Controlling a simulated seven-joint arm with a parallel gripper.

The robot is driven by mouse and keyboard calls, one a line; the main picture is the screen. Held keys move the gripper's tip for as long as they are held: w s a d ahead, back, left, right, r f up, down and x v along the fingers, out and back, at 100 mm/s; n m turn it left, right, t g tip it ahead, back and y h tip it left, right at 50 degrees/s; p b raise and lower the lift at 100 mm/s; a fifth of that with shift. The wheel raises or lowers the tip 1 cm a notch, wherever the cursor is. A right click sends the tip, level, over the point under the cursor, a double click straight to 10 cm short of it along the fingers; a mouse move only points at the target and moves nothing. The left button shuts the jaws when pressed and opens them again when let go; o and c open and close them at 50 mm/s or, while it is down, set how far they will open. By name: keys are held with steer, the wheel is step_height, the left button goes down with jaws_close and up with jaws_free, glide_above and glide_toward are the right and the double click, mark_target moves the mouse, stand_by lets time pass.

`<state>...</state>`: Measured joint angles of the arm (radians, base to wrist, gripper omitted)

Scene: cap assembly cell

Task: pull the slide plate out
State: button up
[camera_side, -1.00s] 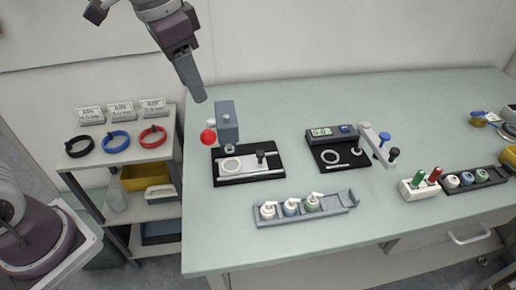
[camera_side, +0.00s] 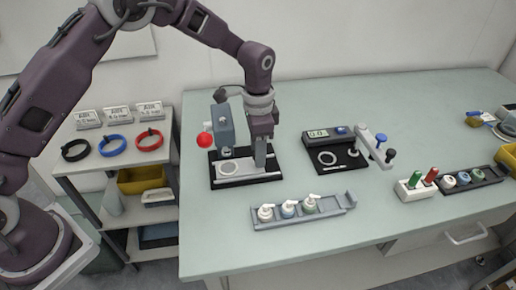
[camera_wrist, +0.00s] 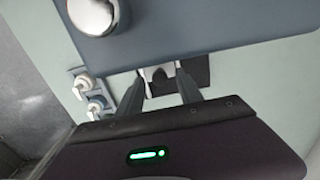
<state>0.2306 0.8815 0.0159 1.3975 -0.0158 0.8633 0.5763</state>
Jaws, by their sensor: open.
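The slide plate (camera_side: 245,173) is a light grey plate with a ring mark, lying in a black base (camera_side: 216,184) at the left of the table. My gripper (camera_side: 261,164) points down over the right part of the plate, where its dark knob stands; in the side view the fingers hide the knob. In the wrist view my gripper (camera_wrist: 160,82) has its two fingers apart, with part of the pale plate and a dark shape between their tips. Whether the fingers touch the knob cannot be told.
A blue-grey press head (camera_side: 224,124) with a red ball lever (camera_side: 205,140) stands close left of my gripper. A tray of pump bottles (camera_side: 290,215) lies in front. A digital gauge station (camera_side: 328,138) stands to the right. The table is clear between plate and tray.

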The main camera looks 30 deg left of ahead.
jaws_close()
steer(key=shift+r, duration=0.1)
stand_by(1.2)
